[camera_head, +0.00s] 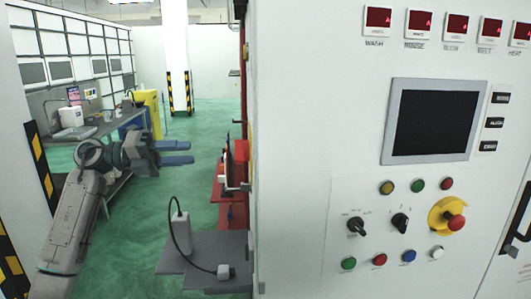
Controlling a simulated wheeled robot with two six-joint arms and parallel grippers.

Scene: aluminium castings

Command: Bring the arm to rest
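My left arm (75,220) comes in from the lower left and reaches forward over the floor. My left gripper (190,152) is at its end, left of the centre of the head view. Its two blue-grey fingers point to the right with a gap between them. It is open, and nothing shows between the fingers. My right gripper is not in view.
A white machine cabinet (320,110) with a dark screen (433,120) and a red emergency stop button (456,222) fills the right side. A grey shelf (205,262) juts from it. A workbench (100,128) and yellow cabinet (150,108) stand behind. Green floor (207,125) lies open between.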

